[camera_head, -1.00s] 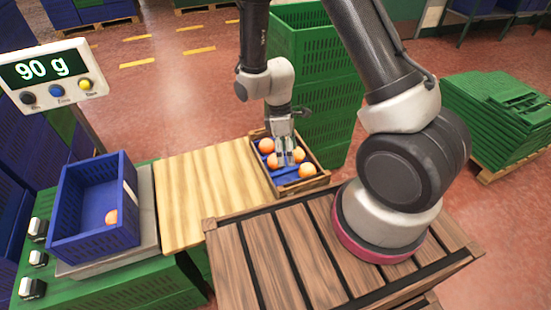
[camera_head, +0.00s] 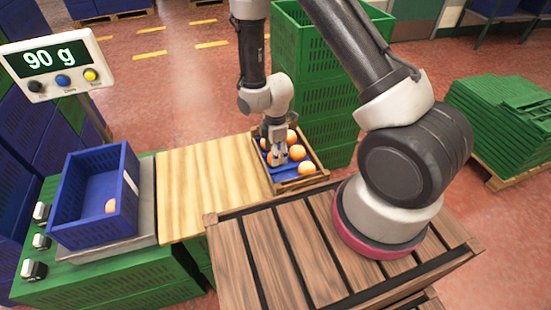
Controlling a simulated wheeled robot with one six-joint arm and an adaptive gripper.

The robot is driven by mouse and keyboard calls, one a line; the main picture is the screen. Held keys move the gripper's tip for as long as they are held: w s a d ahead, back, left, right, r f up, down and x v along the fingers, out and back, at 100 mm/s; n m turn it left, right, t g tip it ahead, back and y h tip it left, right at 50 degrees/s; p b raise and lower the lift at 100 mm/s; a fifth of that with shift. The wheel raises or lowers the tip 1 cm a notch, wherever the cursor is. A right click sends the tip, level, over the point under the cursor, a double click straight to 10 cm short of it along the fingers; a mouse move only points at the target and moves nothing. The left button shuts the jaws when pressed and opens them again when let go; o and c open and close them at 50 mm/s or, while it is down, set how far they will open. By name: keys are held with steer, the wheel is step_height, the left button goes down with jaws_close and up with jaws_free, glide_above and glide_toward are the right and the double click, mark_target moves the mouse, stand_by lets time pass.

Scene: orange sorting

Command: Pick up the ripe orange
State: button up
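Several oranges sit in a small wooden crate (camera_head: 316,178) with a blue liner, at the right end of the light wooden board. One orange (camera_head: 297,153) lies at the right, one (camera_head: 306,168) at the near right, and others are close to the gripper. My gripper (camera_head: 279,160) points down into the crate, at an orange (camera_head: 273,159) on its left side. The fingers are small and partly overlap the fruit, so I cannot tell whether they hold it. Ripeness is hard to judge at this size.
A blue crate (camera_head: 75,235) holding one orange (camera_head: 110,206) stands on a scale whose display (camera_head: 52,62) reads 90 g. The light wooden board (camera_head: 205,190) is clear. Green crates (camera_head: 325,100) stand behind the small crate.

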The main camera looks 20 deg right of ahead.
step_height(320, 180, down, 2)
steer(key=shift+f, duration=0.2)
steer(key=c, duration=0.9)
